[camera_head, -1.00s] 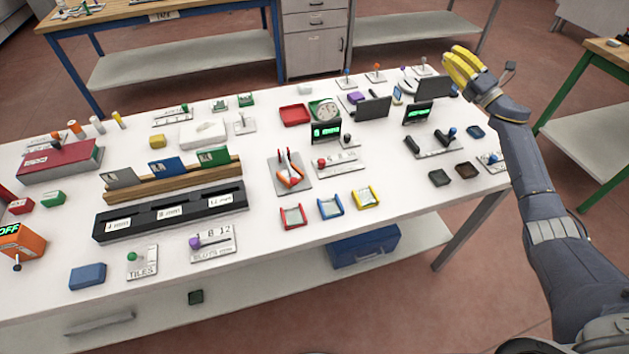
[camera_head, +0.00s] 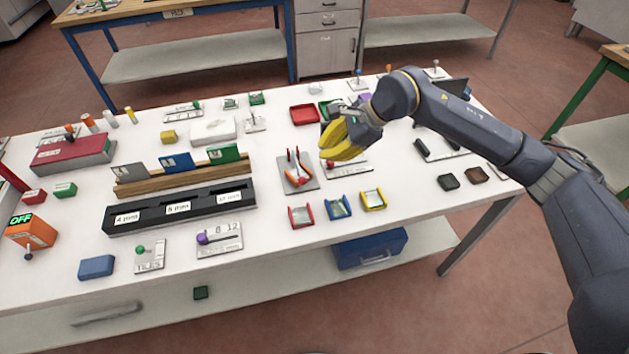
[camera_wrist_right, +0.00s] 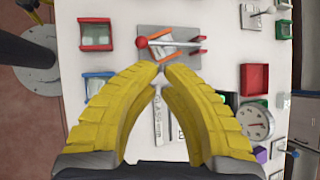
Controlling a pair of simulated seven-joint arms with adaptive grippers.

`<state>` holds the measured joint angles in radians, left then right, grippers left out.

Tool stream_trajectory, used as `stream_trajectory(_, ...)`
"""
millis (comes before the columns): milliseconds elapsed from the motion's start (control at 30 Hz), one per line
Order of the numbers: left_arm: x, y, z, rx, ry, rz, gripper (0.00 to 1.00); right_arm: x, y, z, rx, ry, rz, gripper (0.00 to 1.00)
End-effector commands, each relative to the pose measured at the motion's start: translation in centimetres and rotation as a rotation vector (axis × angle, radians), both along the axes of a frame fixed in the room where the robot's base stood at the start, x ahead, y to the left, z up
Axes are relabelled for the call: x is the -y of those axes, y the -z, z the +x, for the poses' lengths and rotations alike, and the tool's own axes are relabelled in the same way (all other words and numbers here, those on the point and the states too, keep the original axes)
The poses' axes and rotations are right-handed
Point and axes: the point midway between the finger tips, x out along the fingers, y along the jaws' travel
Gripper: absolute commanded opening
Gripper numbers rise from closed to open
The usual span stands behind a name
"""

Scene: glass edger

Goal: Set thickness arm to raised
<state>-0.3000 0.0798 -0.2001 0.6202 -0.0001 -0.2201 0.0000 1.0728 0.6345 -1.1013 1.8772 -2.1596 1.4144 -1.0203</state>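A grey plate (camera_head: 308,186) on the table carries an orange part and an upright arm with red parts, which I take to be the thickness arm. In the right wrist view the arm is a pale rod (camera_wrist_right: 175,43) ending in a red ball (camera_wrist_right: 141,42), lying across the picture above the orange part. My right gripper (camera_head: 328,157) has yellow fingers and is just right of this plate, above the table. In the wrist view its fingertips (camera_wrist_right: 163,67) come together just below the plate, apart from the rod and empty.
A slider panel with a red knob (camera_head: 329,165) lies by my right fingers. Red (camera_head: 301,216), blue (camera_head: 338,207) and yellow (camera_head: 373,199) holders stand in front. A black slotted rack (camera_head: 150,218) is to the left. My right arm hides devices behind it.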

Motion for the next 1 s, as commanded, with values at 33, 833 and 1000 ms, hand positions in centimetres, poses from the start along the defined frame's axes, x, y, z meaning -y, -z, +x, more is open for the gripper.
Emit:
stream_trajectory(33,0.0,0.0,0.0,0.000,0.000,0.000,0.94,-0.1,0.5,-0.7,0.024,-0.026,-0.044,0.00)
stream_trajectory(833,0.0,0.0,0.0,0.000,0.000,0.000,0.94,0.2,2.5,-2.4,0.105,-0.104,-0.188,0.00)
stream_trajectory(1000,0.0,0.0,0.0,0.000,0.000,0.000,0.94,-0.6,4.0,-2.1,0.102,-0.103,-0.188,0.00)
